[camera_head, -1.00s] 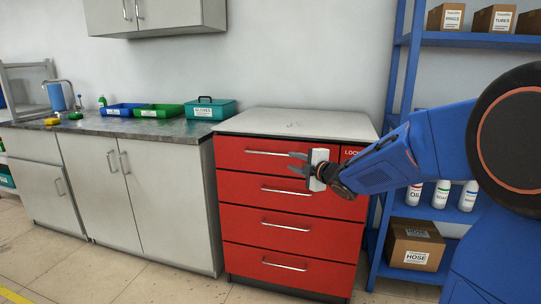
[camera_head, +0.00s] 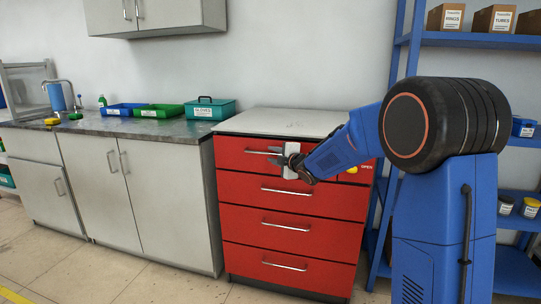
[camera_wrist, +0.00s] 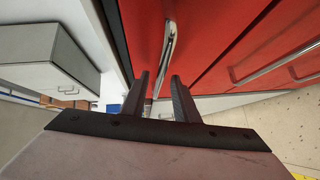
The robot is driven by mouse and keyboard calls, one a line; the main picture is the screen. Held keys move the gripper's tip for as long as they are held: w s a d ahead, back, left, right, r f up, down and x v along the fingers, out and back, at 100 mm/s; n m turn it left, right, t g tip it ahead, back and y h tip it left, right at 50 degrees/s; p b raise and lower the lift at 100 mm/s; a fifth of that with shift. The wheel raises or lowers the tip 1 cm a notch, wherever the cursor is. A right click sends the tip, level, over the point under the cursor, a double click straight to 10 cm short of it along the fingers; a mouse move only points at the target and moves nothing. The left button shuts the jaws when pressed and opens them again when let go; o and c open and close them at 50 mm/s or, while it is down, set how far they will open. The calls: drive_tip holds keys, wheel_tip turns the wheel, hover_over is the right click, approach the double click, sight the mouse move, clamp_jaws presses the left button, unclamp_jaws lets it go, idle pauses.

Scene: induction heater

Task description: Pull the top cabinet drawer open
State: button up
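The red cabinet has a stack of drawers. The top drawer (camera_head: 232,153) looks shut, flush with the front. Its silver bar handle (camera_head: 256,151) runs across it and is partly hidden by my gripper. My gripper (camera_head: 273,159) is at the right part of that handle, in front of the drawer. In the wrist view, the two dark fingers (camera_wrist: 161,88) are spread apart with a gap between them. The handle (camera_wrist: 169,42) lies in line with this gap, at and beyond the fingertips. I cannot tell whether either finger touches it.
More drawers with bar handles (camera_head: 286,225) lie below. Grey cabinets (camera_head: 150,200) stand left, and a blue shelf rack (camera_head: 402,40) stands right. The floor in front is clear.

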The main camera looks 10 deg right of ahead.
drive_tip(key=shift+x, duration=1.2)
drive_tip(key=shift+c, duration=0.4)
clamp_jaws()
drive_tip(key=shift+s, duration=0.1)
